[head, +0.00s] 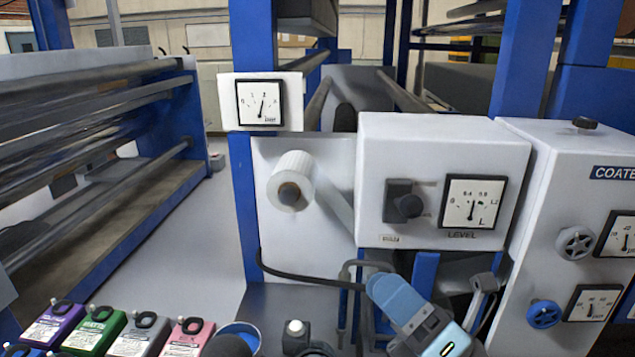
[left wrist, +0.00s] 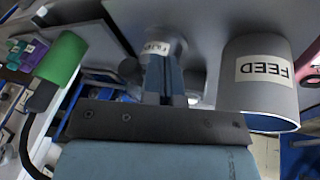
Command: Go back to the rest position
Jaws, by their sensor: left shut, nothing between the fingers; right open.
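My right gripper (head: 388,294) shows as a light-blue and grey shape low in the head view, right of centre, below the white level box. It is open, and I see nothing held in it. My left gripper (left wrist: 165,78) shows in the left wrist view above its dark crossbar, shut and with nothing in it. A grey cylinder marked FEED (left wrist: 262,75) is just to its right, and a green cylinder (left wrist: 62,58) is farther left. The left gripper is not clear in the head view.
The level box (head: 440,180) and the coater cabinet (head: 570,230) stand at the right. A white roll (head: 290,182) sticks out from a panel at centre. Long metal rollers (head: 95,130) are at the left. Several coloured packs, one green (head: 95,331), lie at the bottom left.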

